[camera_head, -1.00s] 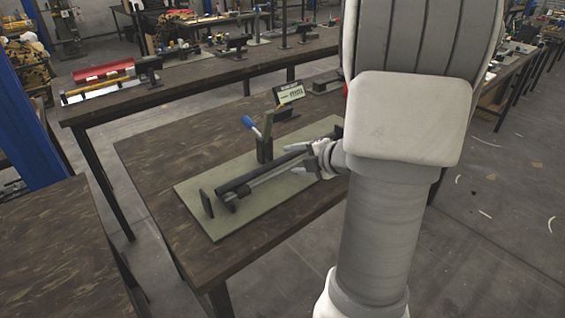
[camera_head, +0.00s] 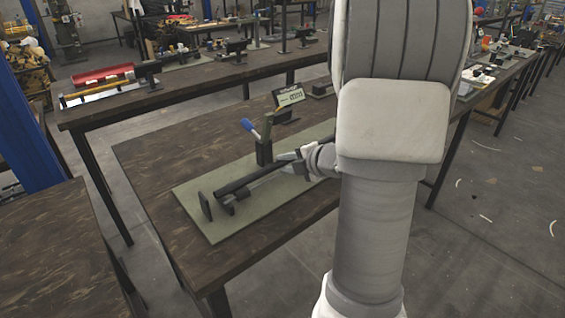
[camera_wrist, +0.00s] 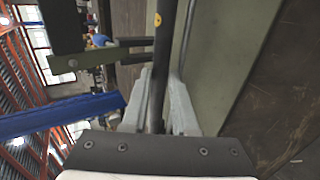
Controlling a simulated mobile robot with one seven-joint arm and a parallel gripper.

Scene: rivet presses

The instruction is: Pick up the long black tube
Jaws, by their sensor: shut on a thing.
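The long black tube (camera_head: 250,178) lies above a green board on the wooden table in the head view, slanting from lower left to upper right. It shows in the wrist view as a dark rod (camera_wrist: 164,50) running between the fingers. My gripper (camera_head: 299,160) is at the tube's right part, partly hidden by my own arm. In the wrist view my gripper (camera_wrist: 160,92) has its grey fingers on both sides of the tube, shut on it. The tube's far right end is hidden in the head view.
A press with a blue-tipped lever (camera_head: 263,145) stands right behind the tube. A small sign (camera_head: 289,96) is behind it. The green board (camera_head: 222,231) has a dark upright plate (camera_head: 205,206) at its left end. Another workbench (camera_head: 190,85) stands behind.

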